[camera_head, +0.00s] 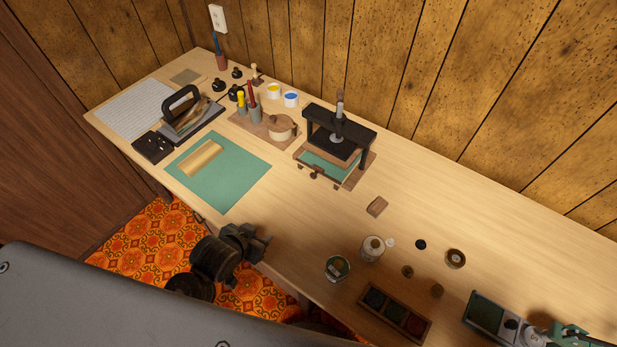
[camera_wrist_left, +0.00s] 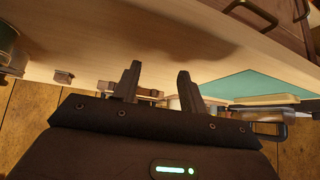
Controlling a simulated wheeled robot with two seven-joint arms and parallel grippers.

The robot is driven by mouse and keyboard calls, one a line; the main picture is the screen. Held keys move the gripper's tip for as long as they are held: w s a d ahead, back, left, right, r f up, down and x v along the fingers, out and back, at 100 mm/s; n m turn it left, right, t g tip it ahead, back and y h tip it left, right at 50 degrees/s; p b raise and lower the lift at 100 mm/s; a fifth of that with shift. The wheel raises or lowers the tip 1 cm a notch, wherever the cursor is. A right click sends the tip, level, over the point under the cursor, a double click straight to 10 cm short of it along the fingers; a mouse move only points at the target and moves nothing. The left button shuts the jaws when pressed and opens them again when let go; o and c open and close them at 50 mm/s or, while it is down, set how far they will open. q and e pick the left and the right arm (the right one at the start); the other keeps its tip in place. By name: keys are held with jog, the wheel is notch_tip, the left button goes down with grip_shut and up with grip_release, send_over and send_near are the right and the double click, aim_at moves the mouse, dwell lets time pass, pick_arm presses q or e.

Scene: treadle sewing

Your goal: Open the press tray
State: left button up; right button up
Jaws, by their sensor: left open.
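The press (camera_head: 338,128) stands near the middle of the table, a dark frame with a screw post on a wooden base. Its tray (camera_head: 328,165) has a teal lining that shows below the dark plate and toward the front. A small handle (camera_head: 314,175) is on the tray's front edge. My left gripper (camera_head: 264,243) is open and empty at the table's front edge, nearer than the press and apart from it. Its two fingers (camera_wrist_left: 158,84) stand apart in the left wrist view. My right gripper is not in view.
A teal mat (camera_head: 235,180) with a gold-coloured piece lies left of the press. A small brown block (camera_head: 377,206), jars and a dark-welled box (camera_head: 394,312) are on the right. Bare tabletop lies in front of the press.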

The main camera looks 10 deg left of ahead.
aim_at(312, 177)
pick_arm(q)
jog(key=w+d+r+t+h, duration=0.1)
jog(key=w, duration=0.2)
jog(key=w+d+r+m+t+h, duration=0.1)
jog(key=w+d+t, duration=0.1)
jog(key=w, duration=0.2)
jog(key=w+d+r+t+h, duration=0.1)
jog(key=w+d+r, duration=0.1)
jog(key=w, duration=0.2)
jog(key=shift+w+r+m+t, duration=0.1)
jog(key=shift+w+m+t, duration=0.05)
jog(key=shift+m+t, duration=0.2)
jog(key=x, duration=0.5)
jog(key=p+x, duration=0.1)
jog(key=x, duration=0.4)
jog(key=shift+w+d, duration=0.3)
jog(key=shift+d, duration=0.05)
grip_shut()
